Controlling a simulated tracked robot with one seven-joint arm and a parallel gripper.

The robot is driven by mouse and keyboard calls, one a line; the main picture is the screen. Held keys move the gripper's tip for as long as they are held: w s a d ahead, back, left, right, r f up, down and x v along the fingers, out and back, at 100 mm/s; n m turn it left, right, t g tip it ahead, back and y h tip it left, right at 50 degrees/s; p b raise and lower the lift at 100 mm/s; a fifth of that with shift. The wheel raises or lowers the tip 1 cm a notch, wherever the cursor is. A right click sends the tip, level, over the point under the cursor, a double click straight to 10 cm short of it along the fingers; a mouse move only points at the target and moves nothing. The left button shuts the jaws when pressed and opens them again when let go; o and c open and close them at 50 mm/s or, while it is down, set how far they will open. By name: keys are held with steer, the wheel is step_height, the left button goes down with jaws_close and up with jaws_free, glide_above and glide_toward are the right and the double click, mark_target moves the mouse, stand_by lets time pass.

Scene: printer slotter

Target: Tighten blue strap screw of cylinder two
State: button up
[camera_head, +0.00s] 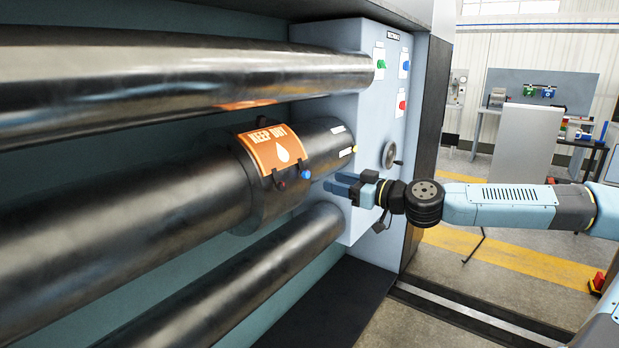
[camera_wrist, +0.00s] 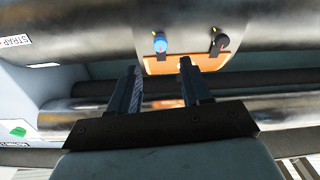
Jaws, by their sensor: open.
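The blue strap screw (camera_head: 305,174) sits on the lower edge of the middle black cylinder (camera_head: 322,140), below the orange "KEEP DRY" plate (camera_head: 272,150). A dark screw (camera_head: 279,185) is beside it to the left. In the wrist view the blue screw (camera_wrist: 160,43) is at the top centre and the dark screw (camera_wrist: 220,42) is to its right. My gripper (camera_head: 334,184) is open and empty, to the right of the blue screw and apart from it. In the wrist view its fingers (camera_wrist: 160,80) point toward the cylinder, just below the blue screw.
Large cylinders run above (camera_head: 180,75) and below (camera_head: 260,270) the middle one.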

mark_target(307, 175)
steer(key=shift+x, duration=3.9)
steer(key=shift+c, duration=0.3)
